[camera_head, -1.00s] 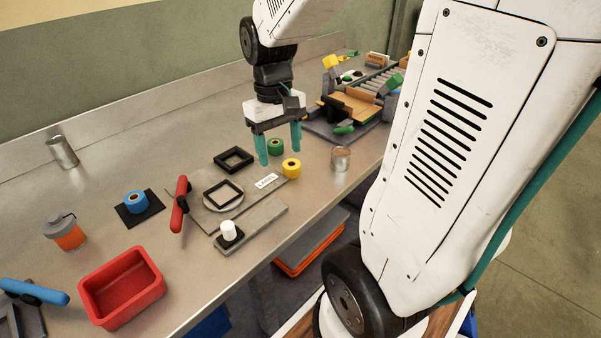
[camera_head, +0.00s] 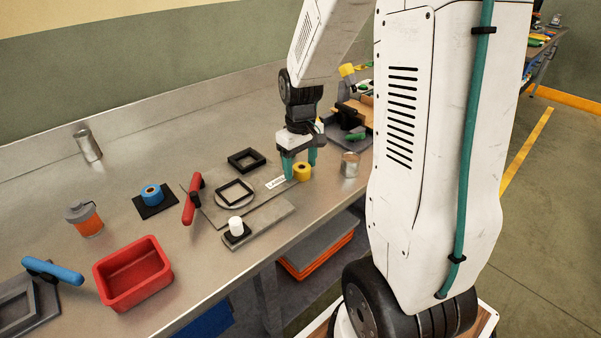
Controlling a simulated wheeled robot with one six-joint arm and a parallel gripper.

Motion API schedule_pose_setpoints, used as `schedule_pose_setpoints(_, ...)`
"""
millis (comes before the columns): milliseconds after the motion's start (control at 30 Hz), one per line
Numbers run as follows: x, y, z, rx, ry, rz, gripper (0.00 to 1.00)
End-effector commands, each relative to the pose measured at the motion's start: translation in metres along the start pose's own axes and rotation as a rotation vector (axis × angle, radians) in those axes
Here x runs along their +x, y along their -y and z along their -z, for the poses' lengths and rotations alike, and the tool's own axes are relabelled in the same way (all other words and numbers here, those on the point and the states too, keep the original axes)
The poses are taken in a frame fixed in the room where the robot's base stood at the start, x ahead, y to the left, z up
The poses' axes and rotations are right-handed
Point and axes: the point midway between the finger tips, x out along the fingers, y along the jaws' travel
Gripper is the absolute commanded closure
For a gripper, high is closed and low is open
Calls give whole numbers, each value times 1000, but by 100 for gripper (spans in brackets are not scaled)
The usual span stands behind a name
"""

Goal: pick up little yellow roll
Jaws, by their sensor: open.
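The little yellow roll (camera_head: 303,173) lies on the metal bench near the right end of a flat grey plate, beside a small white label. My gripper (camera_head: 300,168) has teal fingers pointing down at the roll. One finger is left of the roll and the other is right of and behind it in the picture. The gripper is open. I cannot tell whether either finger touches the roll. The green roll seen earlier is hidden behind my gripper.
A metal can (camera_head: 350,164) stands close to the right of the roll. Black square frames (camera_head: 246,160), a red-handled tool (camera_head: 193,198), a white cylinder (camera_head: 236,226), a blue roll (camera_head: 152,194) and a red bin (camera_head: 132,273) lie to the left. The bench's front edge is near.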

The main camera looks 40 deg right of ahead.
Motion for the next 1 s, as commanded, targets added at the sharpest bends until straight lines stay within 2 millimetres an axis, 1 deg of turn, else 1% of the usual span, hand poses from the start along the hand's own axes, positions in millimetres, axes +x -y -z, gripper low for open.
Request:
schedule_pose_setpoints(100,4,-1,0,1,-1,-1,36)
schedule_pose_setpoints(267,4,-1,0,2,-2,-1,36)
schedule_pose_setpoints(367,4,-1,0,2,-2,-1,61)
schedule_pose_setpoints(400,4,-1,0,2,-1,-1,72)
schedule_pose_setpoints(433,4,-1,0,2,-1,-1,80)
schedule_pose_setpoints(467,4,-2,0,2,-1,-1,84)
schedule_pose_setpoints(800,2,-2,0,3,-2,-1,84)
schedule_pose_setpoints(1000,-8,-1,0,1,-2,-1,84)
